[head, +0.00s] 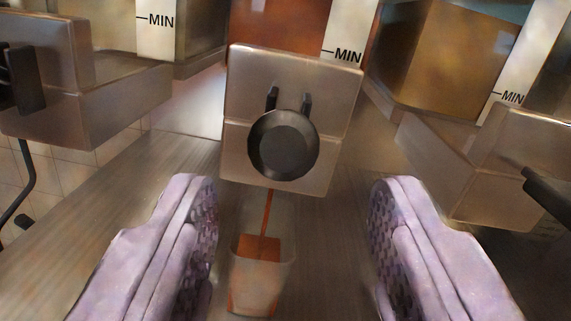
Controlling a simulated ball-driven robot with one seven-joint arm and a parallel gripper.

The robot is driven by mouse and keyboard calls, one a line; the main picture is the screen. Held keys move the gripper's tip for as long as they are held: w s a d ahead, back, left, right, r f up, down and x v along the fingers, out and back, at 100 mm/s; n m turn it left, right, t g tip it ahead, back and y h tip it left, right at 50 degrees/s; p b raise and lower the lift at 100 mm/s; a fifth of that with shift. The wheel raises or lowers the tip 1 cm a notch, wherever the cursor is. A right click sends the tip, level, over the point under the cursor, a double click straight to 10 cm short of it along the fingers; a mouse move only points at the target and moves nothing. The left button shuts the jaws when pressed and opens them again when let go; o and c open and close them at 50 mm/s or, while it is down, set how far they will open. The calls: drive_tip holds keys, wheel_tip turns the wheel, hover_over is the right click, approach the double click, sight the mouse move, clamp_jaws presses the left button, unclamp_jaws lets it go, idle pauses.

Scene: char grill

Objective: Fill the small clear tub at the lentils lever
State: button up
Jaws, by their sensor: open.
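The small clear tub (262,287) stands under the middle dispenser, low in the head view. A thin orange-red stream (266,212) falls into it from below the dispenser block. Orange-red contents show inside the tub, but their exact level is hard to tell. The middle dispenser (290,120) is a metal block with a round black knob (283,145) on its front, below an orange-red hopper. My gripper (294,205) is open and empty, one pale purple finger on each side of the tub, apart from it in the picture. No lentils label is readable.
Neighbouring metal dispensers stand at the left (108,105) and right (490,170), with black levers. White strips marked MIN (345,35) run up the hoppers. A brushed metal surface (150,205) lies beneath, with tiled wall at far left.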

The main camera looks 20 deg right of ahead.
sight(283, 132)
drive_tip(key=shift+g, duration=0.3)
drive_tip(key=b+x, duration=0.1)
drive_tip(key=x, duration=0.2)
drive_tip(key=b+x, duration=0.1)
drive_tip(key=x, duration=0.3)
drive_tip(key=shift+w+a+r, duration=0.15)
drive_tip(key=shift+w, duration=0.25)
drive_tip(key=shift+r, duration=0.1)
clamp_jaws()
